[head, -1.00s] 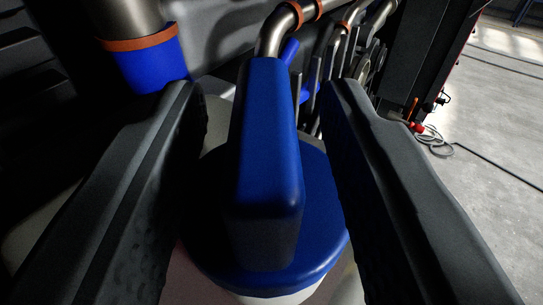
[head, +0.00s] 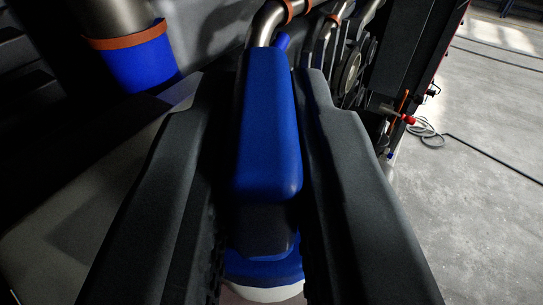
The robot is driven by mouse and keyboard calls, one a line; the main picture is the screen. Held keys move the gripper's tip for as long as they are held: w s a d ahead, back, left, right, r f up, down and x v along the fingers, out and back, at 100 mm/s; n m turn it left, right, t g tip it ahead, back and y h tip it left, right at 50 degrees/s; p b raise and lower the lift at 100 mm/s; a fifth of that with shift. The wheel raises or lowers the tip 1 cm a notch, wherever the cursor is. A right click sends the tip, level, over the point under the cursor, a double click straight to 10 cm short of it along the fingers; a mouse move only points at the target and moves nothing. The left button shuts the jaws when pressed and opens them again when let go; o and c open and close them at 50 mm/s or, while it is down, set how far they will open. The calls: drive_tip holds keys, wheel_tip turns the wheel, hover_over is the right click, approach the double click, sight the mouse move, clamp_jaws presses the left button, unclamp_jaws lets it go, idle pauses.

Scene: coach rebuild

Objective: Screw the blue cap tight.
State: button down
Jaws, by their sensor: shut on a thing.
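The blue cap (head: 262,268) has a round blue disc with a tall, raised blue grip bar (head: 268,135) across its top. It sits on a pale neck (head: 268,294) at the bottom of the head view. My gripper (head: 262,90) is shut on the grip bar, with one dark finger along its left side and one along its right. The fingers hide most of the disc, so I cannot tell how tightly the cap sits.
Metal pipes with orange bands (head: 268,22) rise just behind the cap. A pipe with a blue sleeve (head: 138,58) stands at upper left. A dark cabinet (head: 410,60) is at the right, with a cable (head: 430,132) on the grey floor (head: 480,190) beyond.

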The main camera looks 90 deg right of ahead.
drive_tip(key=shift+w+f+m+g, duration=0.1)
drive_tip(key=shift+w+m+g, duration=0.15)
drive_tip(key=shift+m+g, duration=0.75)
drive_tip(key=shift+s+m+g+y, duration=0.1)
drive_tip(key=shift+m+g+y, duration=0.35)
drive_tip(key=shift+m+g, duration=0.75)
drive_tip(key=shift+m+g+y, duration=0.45)
drive_tip(key=shift+m+g, duration=0.05)
drive_tip(key=shift+g, duration=1.3)
drive_tip(key=shift+m+g+y, duration=0.3)
drive_tip(key=shift+m+g, duration=0.1)
drive_tip(key=shift+g, duration=0.1)
drive_tip(key=shift+r+m+g+y, duration=0.2)
drive_tip(key=shift+m+g+y, duration=0.6)
drive_tip(key=shift+m+g, duration=0.3)
